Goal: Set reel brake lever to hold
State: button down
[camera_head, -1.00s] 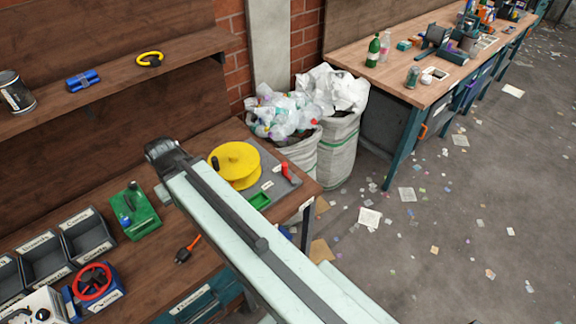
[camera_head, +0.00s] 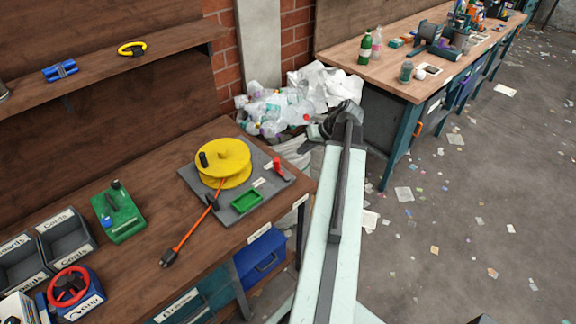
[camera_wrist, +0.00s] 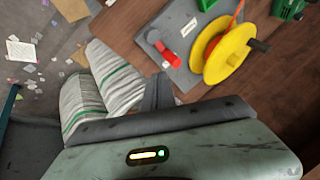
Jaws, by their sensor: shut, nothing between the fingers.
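The reel brake lever (camera_head: 279,169) is a short red handle at the right end of a grey base plate (camera_head: 233,213) on the wooden bench. A yellow reel (camera_head: 223,161) with an orange cord sits on the same plate. My gripper (camera_head: 316,132) is shut and empty, to the right of and beyond the lever, over the waste sacks. In the wrist view the red lever (camera_wrist: 168,54) lies just above my dark fingertips (camera_wrist: 159,80), apart from them as far as I can tell. Small white labels lie beside the lever; their text is unreadable.
A green tray (camera_head: 246,201) is on the plate, and a green device (camera_head: 119,212) stands farther left. Sacks of plastic waste (camera_head: 268,108) stand behind the bench's right end. A second workbench (camera_head: 395,75) is at the back right.

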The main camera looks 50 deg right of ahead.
jog(key=s+d, duration=0.2)
jog(key=shift+d+t, duration=0.3)
jog(key=b+x, duration=0.8)
jog(key=x, duration=0.2)
jog(key=shift+d+f+b, duration=0.1)
jog(key=shift+f+b, duration=0.3)
jog(key=shift+f, duration=0.05)
jog(key=shift+w+a+r+p, duration=0.25)
jog(key=shift+w+a, duration=0.35)
jog(key=shift+a, duration=0.2)
jog(key=shift+w+a+r+p, duration=0.15)
jog(key=shift+w+a+r, duration=0.05)
jog(key=shift+w+a, duration=0.55)
jog(key=shift+s+a, duration=0.1)
